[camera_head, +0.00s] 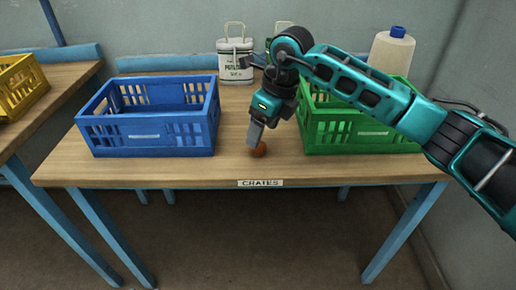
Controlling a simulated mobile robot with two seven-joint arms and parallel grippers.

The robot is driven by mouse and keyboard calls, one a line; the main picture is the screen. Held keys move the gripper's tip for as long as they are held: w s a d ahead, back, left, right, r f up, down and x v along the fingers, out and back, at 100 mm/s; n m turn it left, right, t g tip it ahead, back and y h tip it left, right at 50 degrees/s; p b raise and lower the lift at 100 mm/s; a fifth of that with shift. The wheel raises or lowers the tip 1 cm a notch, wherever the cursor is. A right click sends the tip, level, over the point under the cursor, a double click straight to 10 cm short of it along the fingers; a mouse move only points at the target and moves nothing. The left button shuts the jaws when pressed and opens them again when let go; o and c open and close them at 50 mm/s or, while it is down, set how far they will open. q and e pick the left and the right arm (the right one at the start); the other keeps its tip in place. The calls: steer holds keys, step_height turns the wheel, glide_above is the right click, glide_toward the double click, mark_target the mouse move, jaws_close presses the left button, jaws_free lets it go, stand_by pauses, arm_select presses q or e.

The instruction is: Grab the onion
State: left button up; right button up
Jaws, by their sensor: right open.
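The onion (259,151) is a small reddish-brown ball on the wooden table, between the blue crate (150,134) and the green crate (345,135). My right gripper (256,134) points down right at the onion. Its fingers hide part of the onion. The jaws are open, and I cannot tell whether the onion is between the fingers or just behind them. My left gripper is not in view.
White sacks (235,60) stand at the back of the table (180,172). A white bottle-like container (391,52) stands behind the green crate. A yellow crate (20,86) sits on another table at the left. The table front is clear around its "CRATES" label (260,183).

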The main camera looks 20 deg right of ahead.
mark_target(261, 149)
steer(key=x, duration=0.5)
steer(key=shift+w+d+f+b, duration=0.1)
steer(key=shift+f+b, duration=0.1)
steer(key=shift+b, duration=0.15)
steer(key=shift+r, duration=0.1)
steer(key=c, duration=1.1)
steer(key=shift+r, duration=0.1)
steer(key=shift+c, duration=0.2)
